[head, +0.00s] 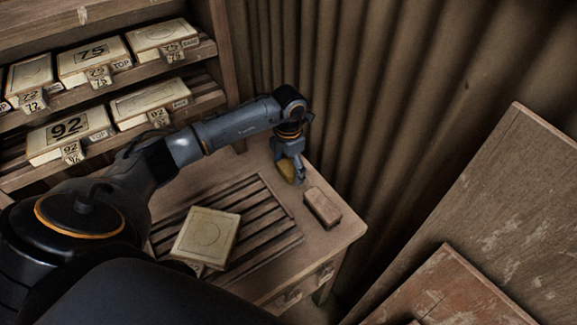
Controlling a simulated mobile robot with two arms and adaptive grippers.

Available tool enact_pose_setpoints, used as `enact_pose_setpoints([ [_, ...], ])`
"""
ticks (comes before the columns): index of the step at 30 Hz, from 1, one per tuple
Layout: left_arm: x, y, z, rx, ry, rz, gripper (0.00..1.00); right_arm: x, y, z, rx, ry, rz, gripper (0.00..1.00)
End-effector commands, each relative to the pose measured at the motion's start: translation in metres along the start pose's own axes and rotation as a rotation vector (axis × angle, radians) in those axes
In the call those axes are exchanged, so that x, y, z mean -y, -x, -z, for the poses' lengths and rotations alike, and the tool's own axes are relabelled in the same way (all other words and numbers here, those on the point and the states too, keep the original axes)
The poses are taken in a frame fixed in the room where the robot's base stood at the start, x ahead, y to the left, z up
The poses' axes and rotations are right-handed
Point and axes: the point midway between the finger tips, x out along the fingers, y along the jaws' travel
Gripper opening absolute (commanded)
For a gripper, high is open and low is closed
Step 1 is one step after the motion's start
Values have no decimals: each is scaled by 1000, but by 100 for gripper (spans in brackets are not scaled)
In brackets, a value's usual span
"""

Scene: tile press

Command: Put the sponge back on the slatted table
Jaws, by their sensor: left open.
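The slatted table (335,240) is a wooden table with a dark slatted rack (262,197) set in its top. A yellow sponge (287,171) is at the table's far end, partly hidden by my left gripper. It appears to rest on the tabletop beyond the slats. My left gripper (298,178) points down right at the sponge and is open. Whether its fingers touch the sponge is not clear. My right gripper is not in view.
A pale square tile block (207,237) lies on the slats. A brown block (322,208) sits near the table's right edge, close to my gripper. Shelves with numbered boxes (68,132) stand at left. A corrugated wall (370,100) rises behind. Wooden boards (510,200) lean at right.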

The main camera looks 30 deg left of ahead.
Motion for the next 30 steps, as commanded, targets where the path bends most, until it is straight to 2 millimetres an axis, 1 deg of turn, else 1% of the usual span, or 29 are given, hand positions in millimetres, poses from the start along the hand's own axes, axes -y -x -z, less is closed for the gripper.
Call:
enact_pose_setpoints([
  [3, 0, 6, 0, 1, 0, 0, 88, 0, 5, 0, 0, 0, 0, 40],
  [5, -1, 12, -1, 4, -1, -2, 88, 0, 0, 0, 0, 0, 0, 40],
  [8, -1, 29, -1, 5, -1, -3, 88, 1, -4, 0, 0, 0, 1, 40],
  [15, -1, 82, -1, 5, -1, -3, 88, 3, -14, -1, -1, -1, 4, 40],
  [18, 0, 100, -1, 4, 0, -2, 88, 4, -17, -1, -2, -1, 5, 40],
  [21, 0, 112, -1, 3, 0, -1, 88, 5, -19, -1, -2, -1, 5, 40],
  [25, 0, 122, 0, 1, -1, 0, 88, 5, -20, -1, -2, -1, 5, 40],
  [30, 0, 124, 0, 0, 0, 0, 88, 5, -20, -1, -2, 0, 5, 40],
])
